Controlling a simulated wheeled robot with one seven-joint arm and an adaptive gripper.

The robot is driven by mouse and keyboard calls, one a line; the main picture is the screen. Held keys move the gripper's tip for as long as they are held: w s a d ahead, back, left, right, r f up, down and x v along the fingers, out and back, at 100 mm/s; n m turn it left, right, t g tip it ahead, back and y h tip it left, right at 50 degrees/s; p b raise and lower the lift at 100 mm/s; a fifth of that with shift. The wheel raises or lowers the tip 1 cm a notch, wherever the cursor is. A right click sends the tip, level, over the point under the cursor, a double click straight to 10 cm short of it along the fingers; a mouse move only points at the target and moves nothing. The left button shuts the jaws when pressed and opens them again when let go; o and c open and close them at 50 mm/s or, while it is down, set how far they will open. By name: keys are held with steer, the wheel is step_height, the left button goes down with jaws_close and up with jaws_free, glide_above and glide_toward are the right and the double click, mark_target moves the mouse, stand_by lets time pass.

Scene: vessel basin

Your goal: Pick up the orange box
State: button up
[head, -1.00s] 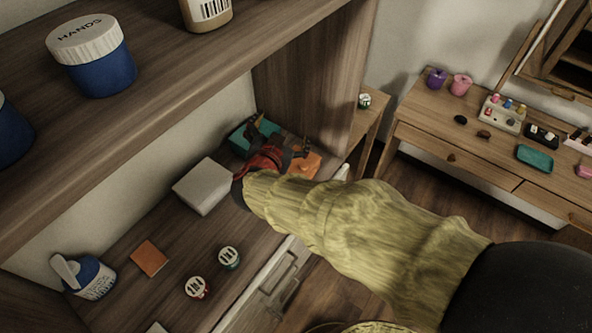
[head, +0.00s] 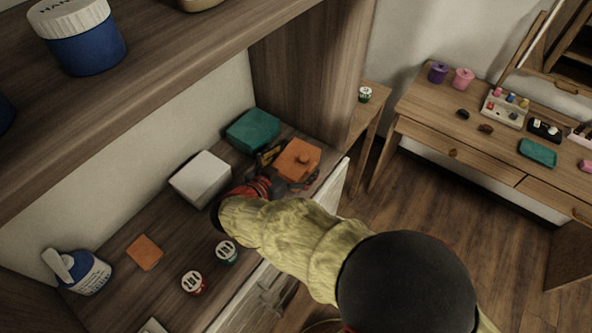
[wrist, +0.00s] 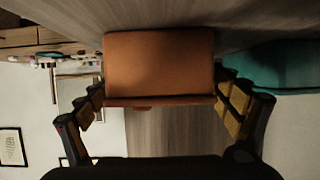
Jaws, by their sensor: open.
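The orange box (head: 298,160) has a small knob on top and stands on the wooden shelf near its right end. In the wrist view the orange box (wrist: 160,65) fills the upper middle, between the tips of my open gripper (wrist: 162,105). In the head view my gripper (head: 285,172) is low beside the box on its near left side, partly hidden by my wrist. One finger shows on each side of the box in the wrist view. I cannot tell whether either finger touches it.
A teal box (head: 253,131) stands behind to the left of the orange box, and a white box (head: 201,178) is further left. An upright wooden panel (head: 305,75) rises behind.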

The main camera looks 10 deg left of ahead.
steer(key=shift+w+d+f, duration=0.1)
steer(key=shift+w, duration=0.35)
steer(key=shift+c, duration=0.5)
steer(key=c, duration=1)
steer(key=shift+o, duration=0.2)
